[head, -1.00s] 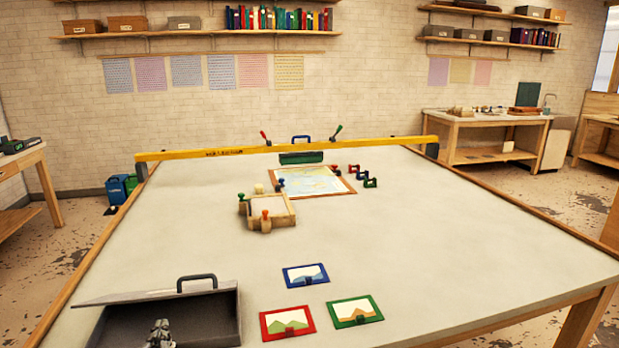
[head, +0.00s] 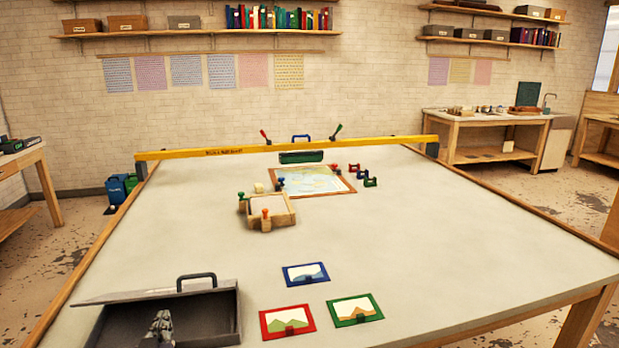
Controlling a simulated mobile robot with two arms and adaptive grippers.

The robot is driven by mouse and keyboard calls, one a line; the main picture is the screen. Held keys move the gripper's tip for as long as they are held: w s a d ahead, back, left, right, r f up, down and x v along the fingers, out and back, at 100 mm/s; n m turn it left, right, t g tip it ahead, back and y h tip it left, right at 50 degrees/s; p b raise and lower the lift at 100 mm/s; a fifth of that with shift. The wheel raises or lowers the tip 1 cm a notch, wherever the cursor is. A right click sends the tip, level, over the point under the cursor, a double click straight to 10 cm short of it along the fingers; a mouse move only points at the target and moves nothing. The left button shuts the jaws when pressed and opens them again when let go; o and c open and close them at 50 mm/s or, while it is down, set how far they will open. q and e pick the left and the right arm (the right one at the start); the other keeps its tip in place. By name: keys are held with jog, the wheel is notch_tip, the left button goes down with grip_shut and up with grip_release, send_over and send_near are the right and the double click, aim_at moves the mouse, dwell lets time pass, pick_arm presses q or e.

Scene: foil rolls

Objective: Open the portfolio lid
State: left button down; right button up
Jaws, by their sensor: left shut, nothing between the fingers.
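The grey portfolio (head: 222,322) sits at the table's front left, its dark inside showing. Its lid (head: 150,293) is raised at a slant, with a dark handle (head: 196,277) on its upper edge. My left gripper (head: 161,322) is shut and empty in front of the portfolio's dark opening, below the lid; I cannot tell whether it touches the lid. My right gripper is not in view.
Blue (head: 305,274), red (head: 287,322) and green (head: 354,310) framed pictures lie right of the portfolio. A wooden box (head: 267,211) and a framed map (head: 314,182) lie farther back. A yellow rail (head: 230,151) spans the far edge. The table's middle right is clear.

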pick_arm(q)
jog(key=b, duration=0.2)
send_near(171, 291)
jog(key=shift+w+f, duration=0.6)
jog(key=shift+w, duration=0.35)
jog(key=shift+w+a+r, duration=0.1)
jog(key=shift+w+a, duration=0.05)
jog(key=shift+w, duration=0.5)
jog(key=shift+r+b+x, duration=0.2)
jog(key=shift+b+x, duration=0.5)
jog(key=shift+x, duration=0.5)
jog(key=shift+r+b+x, duration=0.15)
jog(key=shift+b+x, duration=0.55)
jog(key=shift+x, duration=0.5)
jog(key=shift+r+b+x, duration=0.2)
jog(key=shift+b+x, duration=0.5)
jog(key=shift+x, duration=0.5)
jog(key=shift+w+a+b, duration=0.2)
jog(key=shift+w+b, duration=0.1)
jog(key=shift+w, duration=0.35)
